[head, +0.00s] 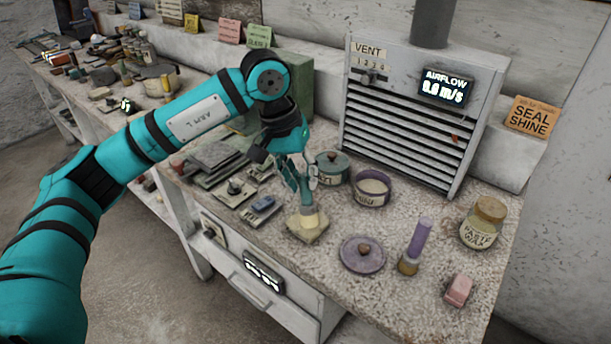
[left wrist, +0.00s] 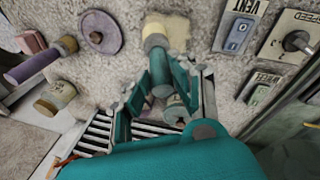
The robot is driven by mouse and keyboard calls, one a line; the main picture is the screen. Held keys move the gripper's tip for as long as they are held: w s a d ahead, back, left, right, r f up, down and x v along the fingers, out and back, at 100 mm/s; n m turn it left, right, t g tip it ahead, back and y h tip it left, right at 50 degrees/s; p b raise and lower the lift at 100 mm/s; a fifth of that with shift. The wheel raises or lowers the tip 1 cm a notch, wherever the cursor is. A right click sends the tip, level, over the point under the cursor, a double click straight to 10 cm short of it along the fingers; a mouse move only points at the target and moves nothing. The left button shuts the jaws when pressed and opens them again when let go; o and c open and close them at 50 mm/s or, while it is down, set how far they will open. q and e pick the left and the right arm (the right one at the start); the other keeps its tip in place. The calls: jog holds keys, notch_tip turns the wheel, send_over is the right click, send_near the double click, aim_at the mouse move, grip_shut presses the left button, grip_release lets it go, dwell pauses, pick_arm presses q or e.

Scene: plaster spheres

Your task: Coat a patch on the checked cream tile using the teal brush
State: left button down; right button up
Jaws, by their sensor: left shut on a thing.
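My left gripper (head: 300,180) is shut on the teal brush (head: 308,202) and holds it about upright, bristles down. In the left wrist view the teal handle (left wrist: 161,82) runs between the fingers of the gripper (left wrist: 160,88). The pale bristle head is over the cream tile (head: 296,234) and looks to be touching it; I cannot be sure of the contact. The tile also shows in the left wrist view (left wrist: 178,32), partly hidden by the brush. I cannot make out its check pattern or any coated patch. My right gripper is not in view.
A lidded teal pot (head: 332,172) and an open purple pot (head: 371,190) stand behind the tile. A purple lid (head: 361,256), purple brush (head: 417,240), pink block (head: 459,290) and wax jar (head: 481,228) are to the right. Switch plates (head: 262,206) lie left. The vent unit (head: 400,130) rises behind.

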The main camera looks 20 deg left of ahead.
pick_arm(q)
jog(key=shift+s+r, duration=0.25)
jog(key=shift+s, duration=0.05)
jog(key=shift+w, duration=0.1)
jog(key=w, duration=0.2)
jog(key=w+d, duration=0.1)
jog(key=shift+w+f+b, duration=0.1)
jog(key=shift+f+b, duration=0.25)
jog(key=shift+f, duration=0.05)
jog(key=shift+f+b, duration=0.3)
jog(key=shift+f, duration=0.05)
jog(key=shift+r, duration=0.1)
jog(key=shift+s+a+b, duration=0.35)
jog(key=shift+s+b, duration=0.2)
jog(key=shift+s, duration=0.35)
jog(key=shift+w, duration=0.1)
